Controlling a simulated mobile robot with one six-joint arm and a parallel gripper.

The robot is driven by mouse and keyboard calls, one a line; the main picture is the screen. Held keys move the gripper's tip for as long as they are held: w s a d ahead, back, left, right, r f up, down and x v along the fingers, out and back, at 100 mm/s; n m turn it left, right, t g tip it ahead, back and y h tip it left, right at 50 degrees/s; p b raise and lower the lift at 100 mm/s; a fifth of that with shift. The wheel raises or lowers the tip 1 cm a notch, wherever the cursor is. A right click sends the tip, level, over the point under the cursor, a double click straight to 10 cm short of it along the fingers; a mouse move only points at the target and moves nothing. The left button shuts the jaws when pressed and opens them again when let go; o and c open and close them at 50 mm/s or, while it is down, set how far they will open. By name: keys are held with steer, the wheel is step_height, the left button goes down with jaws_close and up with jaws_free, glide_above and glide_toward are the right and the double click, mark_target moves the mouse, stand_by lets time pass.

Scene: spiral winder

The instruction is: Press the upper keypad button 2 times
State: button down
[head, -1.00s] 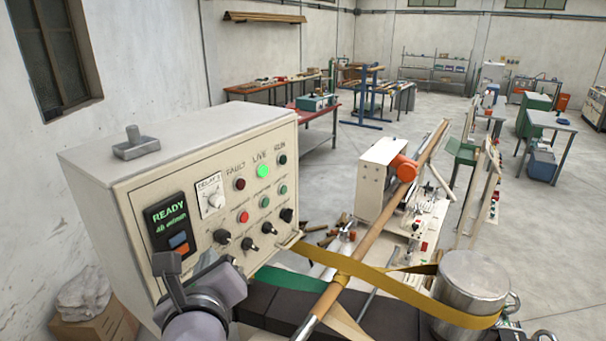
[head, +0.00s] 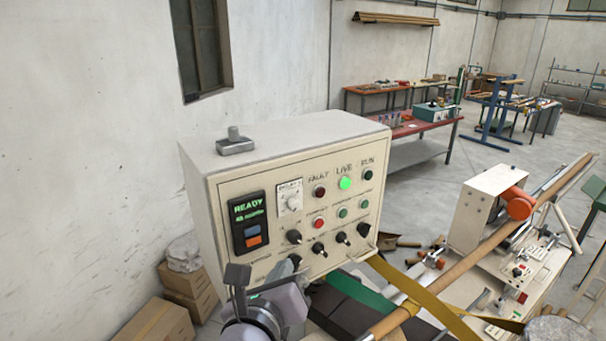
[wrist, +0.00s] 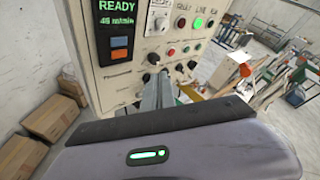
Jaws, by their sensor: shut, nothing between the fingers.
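The control box (head: 290,140) is cream-coloured, with a front panel of lamps, knobs and a black keypad unit (head: 240,217). Its green display reads READY. Below the display are a blue upper button (head: 252,230) and an orange lower button (head: 254,241). Both also show in the wrist view, the blue button (wrist: 119,41) above the orange button (wrist: 119,54). My gripper (wrist: 159,78) is shut and empty, below and right of the keypad, its fingertips pointing towards the panel's lower knobs. The gap to the panel is hard to judge. In the head view my wrist hides the box's lower edge.
A brown tube (head: 470,265) and a yellow strap (head: 415,290) lie right of the box. Cardboard boxes (head: 160,322) stand on the floor at the left. A red-topped bench (head: 410,128) stands behind. The space before the keypad looks clear.

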mark_target(252, 231)
steer(key=shift+w+a+f+p, duration=0.1)
steer(key=shift+w+a+p, duration=0.4)
steer(key=shift+w+a, duration=0.6)
steer(key=shift+w+a+r+p, duration=0.1)
steer(key=shift+w+a+p, duration=0.5)
steer(key=shift+w, duration=0.65)
steer(key=shift+w+a+f+p, duration=0.1)
steer(key=shift+w+a+p, duration=0.25)
steer(key=shift+w+a, duration=0.8)
steer(key=shift+d, duration=0.1)
steer(key=shift+w, duration=0.1)
steer(key=shift+w+a+b, duration=0.25)
steer(key=shift+b, duration=0.3)
